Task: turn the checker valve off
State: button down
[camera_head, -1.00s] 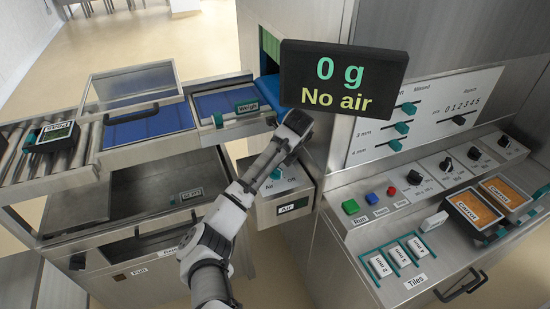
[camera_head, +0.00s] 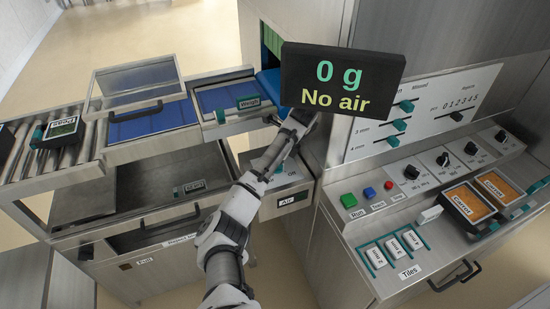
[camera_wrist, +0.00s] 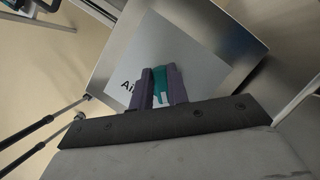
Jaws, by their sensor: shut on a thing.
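My gripper (camera_wrist: 161,76) has its two fingers closed on a teal handle (camera_wrist: 160,90) in the wrist view. The handle sits on a pale plate whose lettering shows "Ai", the rest covered by a finger. In the head view my arm reaches to the metal box labelled "Air" (camera_head: 291,200), below the display. The dark display (camera_head: 338,80) above reads "0 g" and "No air". I see no label naming a checker, and the handle's exact setting is hard to read.
At the right is a control panel with green, blue and red buttons (camera_head: 369,192), dials and teal sliders. Orange-topped trays (camera_head: 468,203) and white tiles (camera_head: 392,250) lie on its ledge. A roller conveyor (camera_head: 85,145) and weighing section (camera_head: 230,100) are left of my arm.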

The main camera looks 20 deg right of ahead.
jog(key=shift+r, duration=0.1)
jog(key=c, duration=1.4)
grip_release()
jog(key=shift+o, duration=0.2)
